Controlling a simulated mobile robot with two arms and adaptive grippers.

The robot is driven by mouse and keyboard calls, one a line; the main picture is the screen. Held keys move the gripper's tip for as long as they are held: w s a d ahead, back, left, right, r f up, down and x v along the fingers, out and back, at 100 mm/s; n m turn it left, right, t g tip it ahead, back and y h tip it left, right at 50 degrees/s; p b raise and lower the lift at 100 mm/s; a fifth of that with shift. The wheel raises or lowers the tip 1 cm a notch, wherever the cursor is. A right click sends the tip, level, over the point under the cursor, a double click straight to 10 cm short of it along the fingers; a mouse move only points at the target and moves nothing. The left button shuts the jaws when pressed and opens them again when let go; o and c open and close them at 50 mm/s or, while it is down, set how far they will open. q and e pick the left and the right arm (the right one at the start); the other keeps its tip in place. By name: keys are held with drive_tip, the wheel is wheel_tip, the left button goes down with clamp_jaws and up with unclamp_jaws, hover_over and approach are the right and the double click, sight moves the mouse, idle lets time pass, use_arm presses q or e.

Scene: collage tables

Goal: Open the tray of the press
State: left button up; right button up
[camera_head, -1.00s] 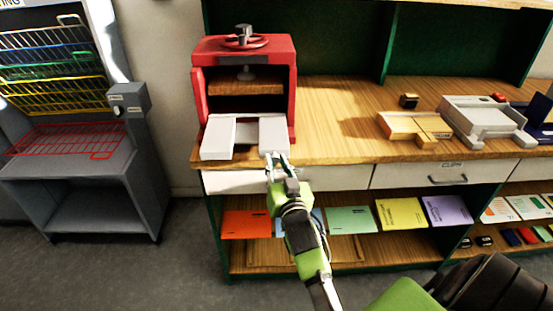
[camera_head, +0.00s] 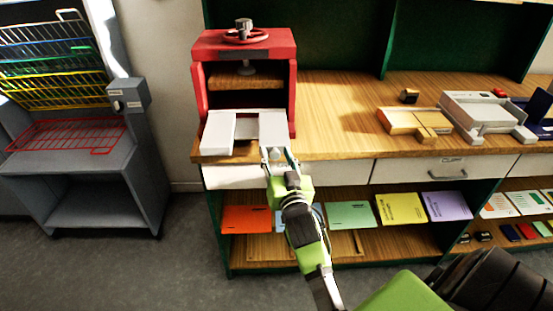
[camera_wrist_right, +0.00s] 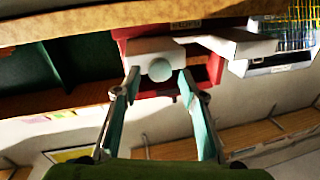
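The red press (camera_head: 243,41) stands at the left end of the wooden counter, a wheel on its top. Its pale grey U-shaped tray (camera_head: 219,130) sticks out at the front, near the counter's front edge. My right gripper (camera_head: 279,158) is at the tray's front right part. In the wrist view, the gripper's two fingers (camera_wrist_right: 159,80) are apart, with the tray's round knob (camera_wrist_right: 160,69) between and just beyond their tips. I cannot tell whether they touch it. My left gripper is not in view.
A wooden block assembly (camera_head: 415,122) and a grey device (camera_head: 476,115) stand on the counter's right part. White drawers and a shelf with coloured booklets (camera_head: 350,215) lie below. A grey rack (camera_head: 95,165) stands left.

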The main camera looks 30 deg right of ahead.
wheel_tip(320, 180, up, 9)
idle(0.3)
idle(0.4)
